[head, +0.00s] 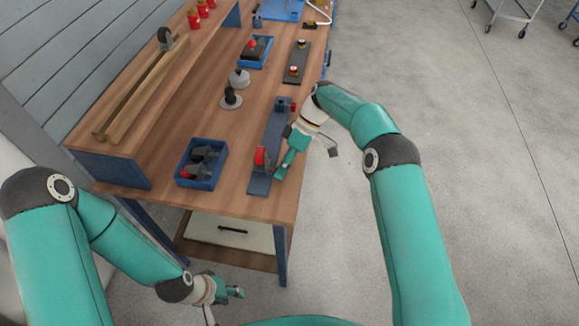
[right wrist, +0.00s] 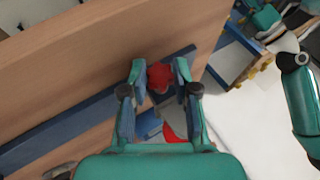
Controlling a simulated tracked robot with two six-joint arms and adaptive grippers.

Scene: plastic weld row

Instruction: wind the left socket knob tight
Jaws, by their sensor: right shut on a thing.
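A long blue-grey fixture plate (head: 270,145) lies along the right side of the bench. A red socket part (head: 261,157) stands near its front end, and a smaller red knob (head: 292,107) sits near its back end. My right gripper (head: 282,172) is low beside the front part. In the right wrist view a lobed red knob (right wrist: 160,76) sits between the fingertips of my right gripper (right wrist: 159,78), which is shut on it. More red shows below, partly hidden by my gripper. My left gripper (head: 236,292) hangs empty in front of the bench; its opening is too small to judge.
A blue bin (head: 183,179) with dark parts stands left of the plate. A dark spindle (head: 230,98), a grey domed part (head: 239,77), another blue tray (head: 270,52) and a dark plate (head: 291,79) lie further back.

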